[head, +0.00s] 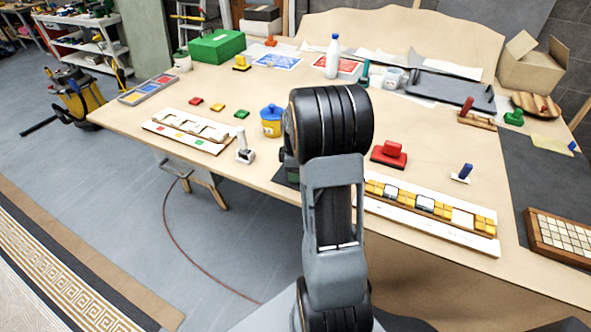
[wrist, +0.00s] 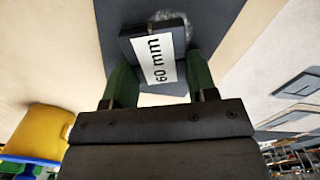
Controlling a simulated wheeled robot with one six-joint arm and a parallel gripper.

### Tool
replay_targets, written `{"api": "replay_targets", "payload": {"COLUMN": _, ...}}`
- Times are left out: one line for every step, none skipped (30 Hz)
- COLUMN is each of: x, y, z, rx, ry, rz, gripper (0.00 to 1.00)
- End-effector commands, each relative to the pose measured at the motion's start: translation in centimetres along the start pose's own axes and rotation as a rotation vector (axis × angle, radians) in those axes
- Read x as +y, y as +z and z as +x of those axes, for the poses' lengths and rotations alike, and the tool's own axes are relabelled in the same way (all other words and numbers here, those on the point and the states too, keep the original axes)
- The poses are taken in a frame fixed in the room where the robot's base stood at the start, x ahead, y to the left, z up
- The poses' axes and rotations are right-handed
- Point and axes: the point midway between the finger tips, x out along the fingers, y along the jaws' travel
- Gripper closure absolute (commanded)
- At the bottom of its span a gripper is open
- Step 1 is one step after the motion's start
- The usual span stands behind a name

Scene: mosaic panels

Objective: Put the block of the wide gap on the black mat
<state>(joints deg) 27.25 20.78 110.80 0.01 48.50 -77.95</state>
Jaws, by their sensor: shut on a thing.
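My gripper (wrist: 158,62) has green fingers and is shut on a dark block (wrist: 128,38) with a white "60 mm" label, seen in the wrist view. The black mat (wrist: 222,22) lies beneath the block; I cannot tell whether the block touches it. In the head view my arm hides the gripper, the block and most of the mat, with a dark sliver of mat (head: 288,179) beside the arm. At right, a white panel (head: 430,226) bears a yellow tile row with a wide pale space (head: 462,217) and two dark-edged pieces.
A yellow jar with a blue lid (head: 270,122) stands close left of my arm; it also shows in the wrist view (wrist: 38,132). A red stamp-like block (head: 389,157), a blue-handled piece (head: 463,173) and a second white panel (head: 190,134) are on the table.

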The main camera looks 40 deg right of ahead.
Motion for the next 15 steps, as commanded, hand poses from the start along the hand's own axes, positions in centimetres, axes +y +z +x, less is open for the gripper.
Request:
{"api": "replay_targets", "payload": {"x": 0.03, "y": 0.01, "z": -0.02, "rx": 0.0, "ry": 0.002, "rz": 0.0, "gripper": 0.73}}
{"api": "replay_targets", "payload": {"x": 0.03, "y": 0.01, "z": -0.04, "rx": 0.0, "ry": 0.002, "rz": 0.0, "gripper": 0.73}}
{"api": "replay_targets", "payload": {"x": 0.03, "y": 0.01, "z": -0.05, "rx": 0.0, "ry": 0.002, "rz": 0.0, "gripper": 0.73}}
{"api": "replay_targets", "payload": {"x": 0.03, "y": 0.0, "z": -0.05, "rx": 0.0, "ry": 0.002, "rz": 0.0, "gripper": 0.73}}
{"api": "replay_targets", "payload": {"x": 0.03, "y": 0.0, "z": -0.06, "rx": 0.0, "ry": 0.001, "rz": 0.0, "gripper": 0.73}}
{"api": "replay_targets", "payload": {"x": 0.02, "y": 0.0, "z": -0.03, "rx": 0.0, "ry": 0.001, "rz": 0.0, "gripper": 0.73}}
{"api": "replay_targets", "payload": {"x": 0.02, "y": 0.0, "z": 0.02, "rx": 0.0, "ry": 0.001, "rz": 0.0, "gripper": 0.73}}
{"api": "replay_targets", "payload": {"x": 0.02, "y": -0.01, "z": 0.1, "rx": 0.0, "ry": 0.001, "rz": 0.0, "gripper": 0.73}}
{"api": "replay_targets", "payload": {"x": 0.02, "y": -0.01, "z": 0.24, "rx": 0.0, "ry": 0.001, "rz": 0.0, "gripper": 0.73}}
{"api": "replay_targets", "payload": {"x": 0.01, "y": -0.01, "z": 0.35, "rx": 0.0, "ry": 0.001, "rz": 0.0, "gripper": 0.73}}
{"api": "replay_targets", "payload": {"x": 0.01, "y": -0.01, "z": 0.46, "rx": 0.0, "ry": 0.001, "rz": 0.0, "gripper": 0.73}}
{"api": "replay_targets", "payload": {"x": 0.01, "y": -0.02, "z": 0.31, "rx": 0.0, "ry": 0.001, "rz": 0.0, "gripper": 0.44}}
{"api": "replay_targets", "payload": {"x": 0.0, "y": -0.02, "z": 0.3, "rx": 0.0, "ry": 0.001, "rz": 0.0, "gripper": 0.41}}
{"api": "replay_targets", "payload": {"x": 0.0, "y": -0.02, "z": 0.29, "rx": 0.0, "ry": 0.001, "rz": 0.0, "gripper": 0.38}}
{"api": "replay_targets", "payload": {"x": 0.0, "y": -0.02, "z": 0.29, "rx": 0.0, "ry": 0.001, "rz": -0.001, "gripper": 0.34}}
